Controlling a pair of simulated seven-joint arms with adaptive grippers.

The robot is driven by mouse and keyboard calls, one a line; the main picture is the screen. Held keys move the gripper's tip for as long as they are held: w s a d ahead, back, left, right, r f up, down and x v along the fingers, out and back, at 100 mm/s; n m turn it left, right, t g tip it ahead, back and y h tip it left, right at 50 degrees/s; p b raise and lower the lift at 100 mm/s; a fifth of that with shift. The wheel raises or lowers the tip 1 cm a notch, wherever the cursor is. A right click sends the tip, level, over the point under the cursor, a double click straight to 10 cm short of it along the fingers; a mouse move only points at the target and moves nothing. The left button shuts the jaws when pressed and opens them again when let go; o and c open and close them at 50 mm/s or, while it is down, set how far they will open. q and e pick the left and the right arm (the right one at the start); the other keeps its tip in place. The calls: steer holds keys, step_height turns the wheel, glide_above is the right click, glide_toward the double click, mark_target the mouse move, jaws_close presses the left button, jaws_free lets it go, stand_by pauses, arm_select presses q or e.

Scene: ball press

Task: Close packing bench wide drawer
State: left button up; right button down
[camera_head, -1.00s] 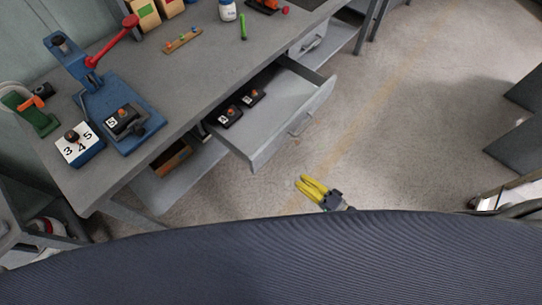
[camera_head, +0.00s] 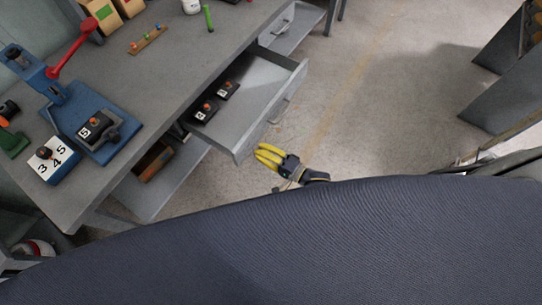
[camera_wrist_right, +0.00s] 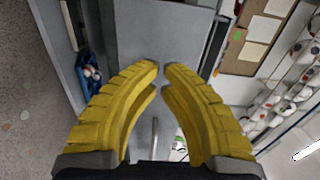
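The wide drawer (camera_head: 262,76) of the grey packing bench (camera_head: 165,70) is pulled out. It holds two small dark blocks with orange knobs (camera_head: 206,112), near its left end. A bar handle (camera_head: 286,103) is on its front panel. My right gripper (camera_head: 261,152), with yellow fingers, is in front of the drawer's near end, apart from the front panel in the head view. In the right wrist view my right gripper (camera_wrist_right: 161,67) has its fingertips almost together, with nothing held between them. A grey panel lies beyond the tips. My left gripper is not in view.
A blue press (camera_head: 85,115) with a red lever stands on the bench beside a numbered block (camera_head: 52,160). A lower shelf (camera_head: 165,185) is under the bench. The floor right of the drawer is clear.

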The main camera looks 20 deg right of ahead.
mark_target(249, 145)
steer(key=shift+x, duration=1.55)
